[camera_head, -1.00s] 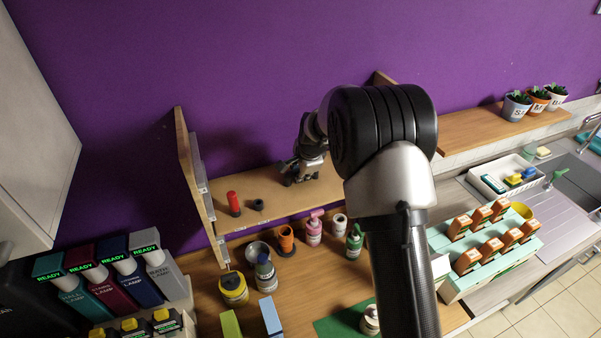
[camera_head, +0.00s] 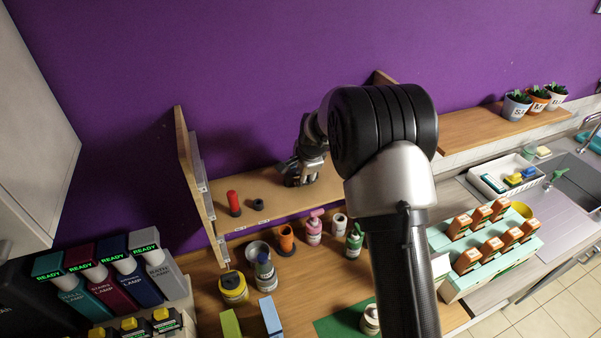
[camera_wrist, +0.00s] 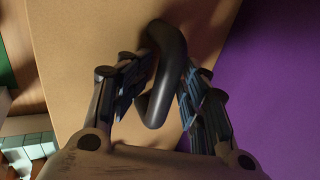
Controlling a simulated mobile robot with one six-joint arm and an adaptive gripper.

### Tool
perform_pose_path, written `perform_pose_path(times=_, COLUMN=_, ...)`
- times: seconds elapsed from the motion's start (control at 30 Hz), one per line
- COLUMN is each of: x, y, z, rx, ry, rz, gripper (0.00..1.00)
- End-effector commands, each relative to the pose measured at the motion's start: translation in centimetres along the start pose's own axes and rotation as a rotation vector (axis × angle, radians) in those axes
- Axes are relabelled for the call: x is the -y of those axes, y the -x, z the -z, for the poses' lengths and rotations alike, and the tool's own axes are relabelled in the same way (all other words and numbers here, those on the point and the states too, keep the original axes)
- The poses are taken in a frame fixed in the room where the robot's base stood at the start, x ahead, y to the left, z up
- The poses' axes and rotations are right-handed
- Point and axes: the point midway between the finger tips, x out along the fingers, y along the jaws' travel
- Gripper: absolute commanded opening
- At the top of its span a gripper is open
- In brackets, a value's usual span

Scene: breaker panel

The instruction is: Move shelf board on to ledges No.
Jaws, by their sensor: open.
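The shelf board (camera_head: 275,207) is a light wooden plank that lies level between wooden side panels against the purple wall. It also fills much of the wrist view (camera_wrist: 85,40). A dark curved handle (camera_wrist: 165,75) stands on it. My gripper (camera_wrist: 160,92) is open, with one finger on each side of this handle, not visibly closed on it. In the head view my gripper (camera_head: 298,178) is low over the back of the board, and the handle cannot be made out there. The left side panel (camera_head: 196,185) carries pale strips; the ledges' numbers are not readable.
A red cylinder (camera_head: 233,203) and a small dark piece (camera_head: 257,204) stand on the board's left part. Several bottles and cups, including a yellow tin (camera_head: 233,289), stand on the counter below. My arm hides the board's right end.

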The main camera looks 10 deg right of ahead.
Motion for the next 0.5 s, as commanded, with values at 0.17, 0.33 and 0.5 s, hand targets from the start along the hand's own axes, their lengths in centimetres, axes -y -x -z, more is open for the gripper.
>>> perform_pose_path(times=0.17, x=0.2, y=2.7, z=0.0, rx=-0.002, ry=0.001, rz=0.007, gripper=0.41)
perform_pose_path(times=0.33, x=0.3, y=6.5, z=0.1, rx=-0.003, ry=0.001, rz=0.010, gripper=0.41)
perform_pose_path(times=0.5, x=0.2, y=9.7, z=0.1, rx=-0.002, ry=-0.001, rz=0.009, gripper=0.41)
